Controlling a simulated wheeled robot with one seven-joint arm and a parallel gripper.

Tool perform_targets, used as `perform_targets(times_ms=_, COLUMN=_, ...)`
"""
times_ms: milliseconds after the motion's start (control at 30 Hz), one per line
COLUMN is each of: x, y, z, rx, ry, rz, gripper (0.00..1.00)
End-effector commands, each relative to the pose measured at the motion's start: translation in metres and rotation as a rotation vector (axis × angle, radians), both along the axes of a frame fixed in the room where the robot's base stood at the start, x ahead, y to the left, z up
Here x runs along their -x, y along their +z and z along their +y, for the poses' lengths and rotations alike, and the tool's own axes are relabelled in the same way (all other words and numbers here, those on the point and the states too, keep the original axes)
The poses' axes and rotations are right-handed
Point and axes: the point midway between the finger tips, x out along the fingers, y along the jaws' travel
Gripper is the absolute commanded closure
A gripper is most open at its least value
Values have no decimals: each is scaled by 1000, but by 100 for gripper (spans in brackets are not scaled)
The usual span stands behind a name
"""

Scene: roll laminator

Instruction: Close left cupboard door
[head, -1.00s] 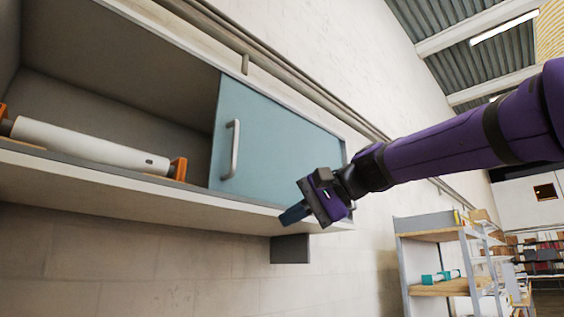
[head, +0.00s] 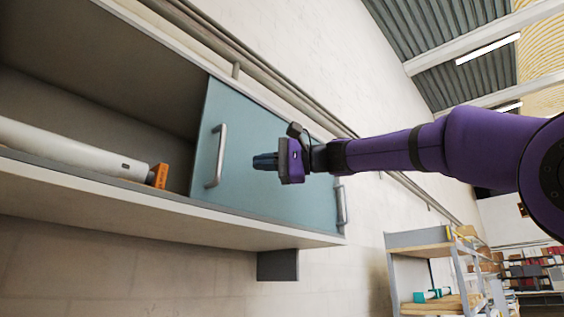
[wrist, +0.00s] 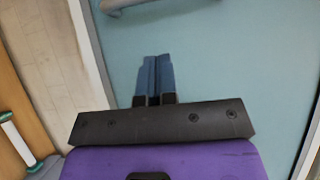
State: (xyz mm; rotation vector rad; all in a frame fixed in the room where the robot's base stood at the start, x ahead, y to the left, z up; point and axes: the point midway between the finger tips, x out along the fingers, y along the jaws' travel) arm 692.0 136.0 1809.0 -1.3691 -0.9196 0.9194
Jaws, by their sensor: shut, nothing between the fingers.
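The wall cupboard (head: 150,203) is open on its left side. A light blue sliding door panel (head: 240,115) covers its right part, with a grey bar handle (head: 216,156) near the panel's left edge. A second handle (head: 341,206) shows at the far right end. I cannot tell where one door ends and the other begins. My gripper (head: 265,161) is shut and empty, in front of the blue panel, right of the first handle and apart from it. In the wrist view, the shut fingers (wrist: 154,75) point over the blue surface, with part of a handle (wrist: 125,4) at the top.
A white roll (head: 70,148) with an orange end piece (head: 160,176) lies in the open compartment. A dark grey block (head: 278,265) sits under the cupboard. A pipe (head: 205,35) runs along the wall above. A shelf rack (head: 425,248) stands at lower right.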

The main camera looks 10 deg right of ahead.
Motion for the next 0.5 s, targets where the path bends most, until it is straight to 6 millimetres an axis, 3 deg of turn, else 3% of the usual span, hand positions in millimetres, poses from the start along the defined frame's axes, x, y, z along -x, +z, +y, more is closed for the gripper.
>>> perform_targets(times_ms=133, x=-11, y=-1, z=26, rx=1, ry=3, rz=0, gripper=100)
perform_targets(times_ms=200, x=-4, y=0, z=36, rx=0, ry=3, rz=0, gripper=100)
perform_targets(times_ms=500, x=6, y=0, z=59, rx=0, ry=1, rz=0, gripper=100)
